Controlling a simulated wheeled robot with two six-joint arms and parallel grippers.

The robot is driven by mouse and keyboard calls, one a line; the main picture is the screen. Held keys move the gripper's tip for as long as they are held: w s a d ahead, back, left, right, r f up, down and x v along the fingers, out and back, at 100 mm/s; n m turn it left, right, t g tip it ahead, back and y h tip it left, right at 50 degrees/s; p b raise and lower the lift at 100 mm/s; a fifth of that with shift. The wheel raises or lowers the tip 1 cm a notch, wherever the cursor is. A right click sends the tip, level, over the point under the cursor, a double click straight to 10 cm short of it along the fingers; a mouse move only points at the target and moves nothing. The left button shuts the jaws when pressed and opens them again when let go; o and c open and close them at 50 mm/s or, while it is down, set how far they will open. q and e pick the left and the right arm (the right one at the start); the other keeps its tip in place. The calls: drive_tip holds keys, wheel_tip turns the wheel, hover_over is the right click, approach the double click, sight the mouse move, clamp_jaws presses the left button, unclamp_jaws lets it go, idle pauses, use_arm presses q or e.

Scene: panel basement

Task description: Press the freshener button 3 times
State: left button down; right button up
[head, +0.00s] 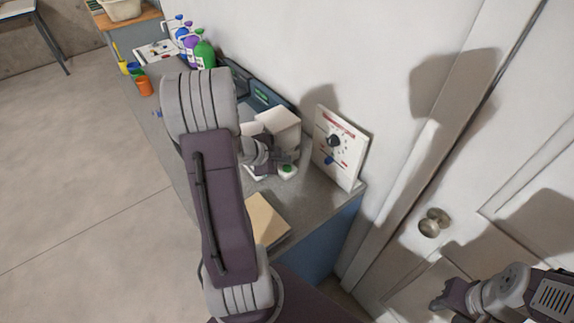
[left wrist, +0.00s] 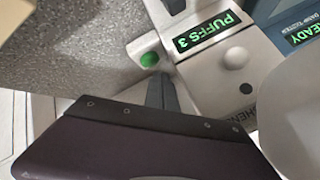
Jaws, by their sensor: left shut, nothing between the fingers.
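The freshener (head: 277,122) is a pale box on the grey counter against the wall. Its green button (head: 287,168) sits on a low white base at its front; it also shows in the left wrist view (left wrist: 149,60). A small display (left wrist: 208,33) there reads "PUFFS 3" in green. My left gripper (head: 284,157) is shut and empty, its tips close beside the button in the left wrist view (left wrist: 162,80). I cannot tell whether they touch it. My left arm hides part of the counter. My right gripper (head: 442,300) is low at the right, near the door; its fingers are unclear.
A white panel with a dark knob (head: 340,147) leans on the wall right of the freshener. A dark device (head: 262,96) with a green screen stands behind it. Several bottles (head: 204,52) and cups (head: 143,85) stand farther back. A tan board (head: 266,218) lies at the front.

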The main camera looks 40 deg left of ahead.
sight(286, 168)
use_arm(q)
wheel_tip(286, 168, up, 5)
drive_tip(key=p, duration=0.5)
drive_tip(key=shift+r+p, duration=0.1)
drive_tip(key=shift+p, duration=0.25)
idle(0.5)
drive_tip(key=shift+w, duration=0.25)
drive_tip(key=s+d+f+n+g, duration=0.1)
drive_tip(key=s+d+n+g, duration=0.3)
drive_tip(key=s+d, duration=0.3)
drive_tip(key=s+d+n+g+y, duration=0.1)
drive_tip(key=s+d+n+g, duration=0.2)
drive_tip(key=s+d+n, duration=0.3)
drive_tip(key=d+n, duration=0.1)
drive_tip(key=d, duration=0.4)
drive_tip(key=shift+s+d+f+g, duration=0.25)
drive_tip(key=shift+s+f+g, duration=0.15)
